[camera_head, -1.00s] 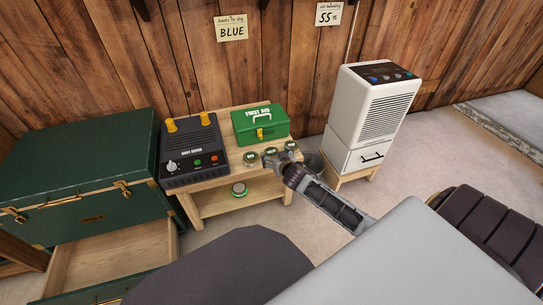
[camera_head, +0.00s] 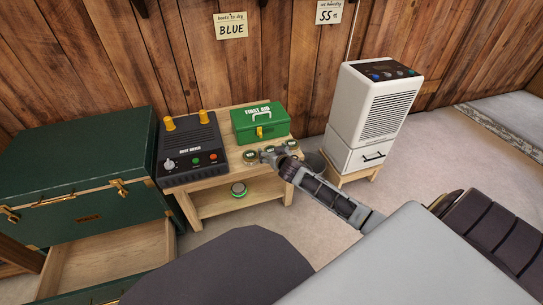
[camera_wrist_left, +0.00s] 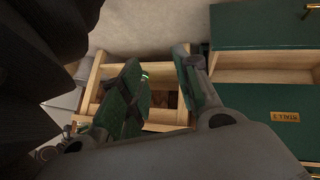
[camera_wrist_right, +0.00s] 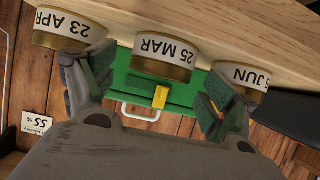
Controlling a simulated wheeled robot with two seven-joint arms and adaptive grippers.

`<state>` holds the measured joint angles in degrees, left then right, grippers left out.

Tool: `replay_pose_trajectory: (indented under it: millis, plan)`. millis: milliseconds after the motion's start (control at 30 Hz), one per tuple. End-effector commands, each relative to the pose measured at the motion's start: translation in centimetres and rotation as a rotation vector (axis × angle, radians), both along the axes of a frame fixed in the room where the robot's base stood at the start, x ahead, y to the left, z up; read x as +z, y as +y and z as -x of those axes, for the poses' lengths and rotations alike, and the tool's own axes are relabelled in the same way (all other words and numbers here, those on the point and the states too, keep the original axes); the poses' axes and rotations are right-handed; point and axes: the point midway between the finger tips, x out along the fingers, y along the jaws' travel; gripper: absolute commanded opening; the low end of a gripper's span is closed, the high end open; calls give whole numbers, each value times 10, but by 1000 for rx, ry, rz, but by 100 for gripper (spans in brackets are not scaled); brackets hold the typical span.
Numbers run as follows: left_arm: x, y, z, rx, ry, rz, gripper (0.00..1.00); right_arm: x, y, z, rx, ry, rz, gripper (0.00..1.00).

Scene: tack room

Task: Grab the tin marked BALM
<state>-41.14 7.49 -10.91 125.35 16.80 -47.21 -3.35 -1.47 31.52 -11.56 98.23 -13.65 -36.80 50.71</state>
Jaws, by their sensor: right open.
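Three small round tins stand in a row along the bench's front edge. In the right wrist view, upside down, they read 23 APR (camera_wrist_right: 68,27), 25 MAR (camera_wrist_right: 165,55) and JUN (camera_wrist_right: 240,76), its day number partly cut off. I can read BALM on none.
A green first aid box (camera_head: 260,122) stands behind the tins, and a boot dryer (camera_head: 190,148) left of them on the wooden bench (camera_head: 215,207). A white dehumidifier (camera_head: 375,110) stands to the right. A green trunk (camera_head: 75,165) with an open drawer is at left.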

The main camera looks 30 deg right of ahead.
Motion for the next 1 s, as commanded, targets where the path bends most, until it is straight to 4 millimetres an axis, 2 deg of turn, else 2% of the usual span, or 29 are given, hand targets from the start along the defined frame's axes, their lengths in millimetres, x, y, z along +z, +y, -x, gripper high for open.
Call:
replay_pose_trajectory:
  millis: [233,633,1000]
  plan:
    - [-9,-1,8,-1,14,6,32,-3,-2,-6,0,0,1,86]
    - [-4,-1,3,-1,3,7,32,-3,-2,-6,0,0,1,86]
    - [1,-1,-4,0,-14,6,32,-3,-2,-6,0,0,1,39]
